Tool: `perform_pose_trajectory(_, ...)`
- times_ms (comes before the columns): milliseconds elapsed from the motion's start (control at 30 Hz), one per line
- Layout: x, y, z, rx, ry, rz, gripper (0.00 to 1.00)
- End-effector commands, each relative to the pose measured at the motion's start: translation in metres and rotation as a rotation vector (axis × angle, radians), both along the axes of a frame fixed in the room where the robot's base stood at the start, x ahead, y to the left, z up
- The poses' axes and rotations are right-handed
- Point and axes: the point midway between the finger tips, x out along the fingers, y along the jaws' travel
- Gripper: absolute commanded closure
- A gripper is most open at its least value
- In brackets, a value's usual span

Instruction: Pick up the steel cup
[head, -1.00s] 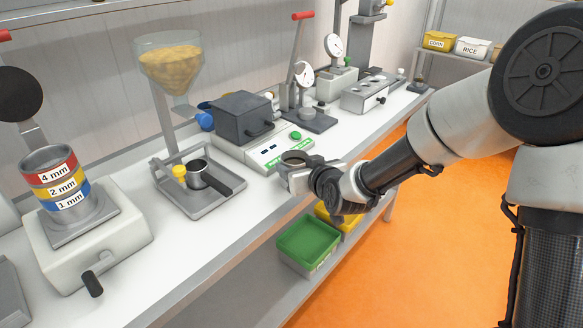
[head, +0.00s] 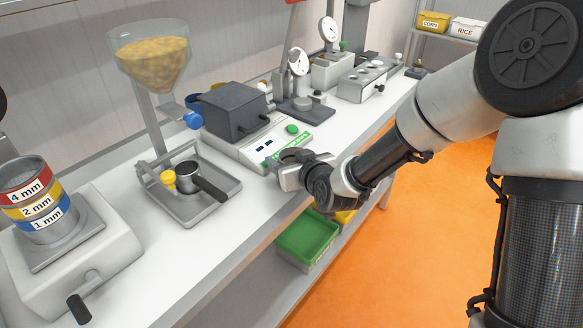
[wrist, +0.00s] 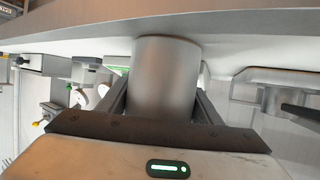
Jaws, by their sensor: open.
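The steel cup (wrist: 165,75) is a plain grey metal cylinder that fills the middle of the wrist view. It stands between the two fingers of my gripper (wrist: 162,100), one on each side of it. The jaws are open, and I cannot tell whether either finger touches the cup. In the head view my gripper (head: 284,168) is low at the front edge of the bench, just in front of the scale. There the cup is mostly hidden by the gripper.
The scale (head: 262,150) with a dark box (head: 234,115) is close behind the gripper. A tray (head: 205,210) holding a black-handled metal cup (head: 188,175) lies to the left, below a hopper (head: 150,60). A green bin (head: 306,238) sits on the lower shelf.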

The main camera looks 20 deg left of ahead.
Motion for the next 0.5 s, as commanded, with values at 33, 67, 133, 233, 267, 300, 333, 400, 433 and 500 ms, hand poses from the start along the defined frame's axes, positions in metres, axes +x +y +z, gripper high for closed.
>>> perform_pose_trajectory(33,0.0002,0.0,0.0001,0.0,0.0,0.0,0.41)
perform_pose_trajectory(67,0.0002,0.0,0.0001,0.0,0.0,0.0,0.41)
perform_pose_trajectory(133,0.0003,0.0,0.0001,0.0,0.0,0.0,0.51)
perform_pose_trajectory(233,0.0003,0.0,0.0002,0.0,0.0,0.0,0.68)
perform_pose_trajectory(267,0.0003,0.0,0.0002,0.0,0.0,0.0,0.73)
perform_pose_trajectory(300,0.0004,0.0001,0.0006,0.001,-0.001,0.0,0.73)
perform_pose_trajectory(333,0.0004,0.0001,0.0007,0.001,-0.001,0.0,0.73)
perform_pose_trajectory(400,0.0004,0.0001,0.0007,0.001,-0.001,0.0,0.73)
perform_pose_trajectory(433,0.0005,0.0001,0.0008,0.001,-0.001,0.0,0.73)
perform_pose_trajectory(500,0.0006,0.0001,0.0031,0.0,-0.002,-0.001,0.73)
